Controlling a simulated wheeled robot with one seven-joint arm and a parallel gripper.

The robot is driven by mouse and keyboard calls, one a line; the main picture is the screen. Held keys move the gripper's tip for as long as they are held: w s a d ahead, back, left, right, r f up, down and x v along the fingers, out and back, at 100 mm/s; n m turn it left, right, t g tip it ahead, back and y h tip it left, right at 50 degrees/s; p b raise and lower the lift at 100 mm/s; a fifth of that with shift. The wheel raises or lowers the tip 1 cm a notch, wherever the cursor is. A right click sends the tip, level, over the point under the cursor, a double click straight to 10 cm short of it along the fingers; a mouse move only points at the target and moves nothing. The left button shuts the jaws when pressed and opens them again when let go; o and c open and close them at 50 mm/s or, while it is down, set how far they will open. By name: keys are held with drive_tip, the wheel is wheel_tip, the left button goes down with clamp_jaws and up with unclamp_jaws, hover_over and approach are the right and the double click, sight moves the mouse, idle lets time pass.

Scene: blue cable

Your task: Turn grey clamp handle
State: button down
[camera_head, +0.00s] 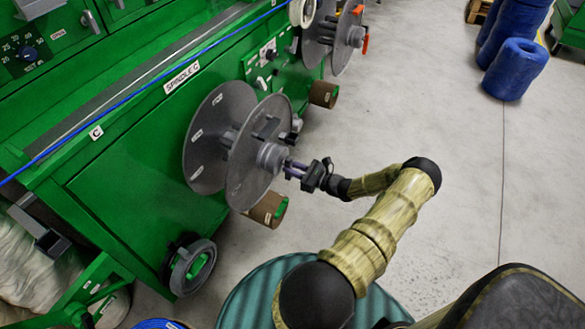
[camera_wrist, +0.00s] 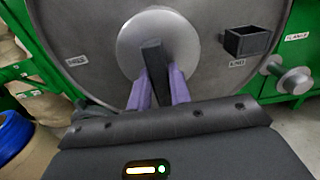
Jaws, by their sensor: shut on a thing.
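The grey clamp handle (camera_wrist: 153,56) is a dark bar standing out from the round light-grey hub (camera_wrist: 185,40) at the middle of a grey spindle disc. My gripper's two purple fingers (camera_wrist: 157,80) are on either side of the handle and shut on it. In the head view my gripper (camera_head: 292,168) reaches the hub (camera_head: 271,157) of the front disc (camera_head: 247,165) from the right. The handle is too small to make out there. Its lower end is partly hidden by the fingers in the wrist view.
A green machine (camera_head: 130,190) labelled "Spindle C" stands behind the discs. A second pair of discs (camera_head: 347,35) is further back. A small dark box (camera_wrist: 247,42) sits on the disc face. Blue cable rolls (camera_head: 514,70) stand at the upper right.

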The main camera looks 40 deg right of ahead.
drive_tip(key=shift+f, duration=0.15)
drive_tip(key=c, duration=1.3)
unclamp_jaws()
drive_tip(key=v, duration=1.7)
drive_tip(key=shift+s+d, duration=0.1)
drive_tip(key=shift+s, duration=0.15)
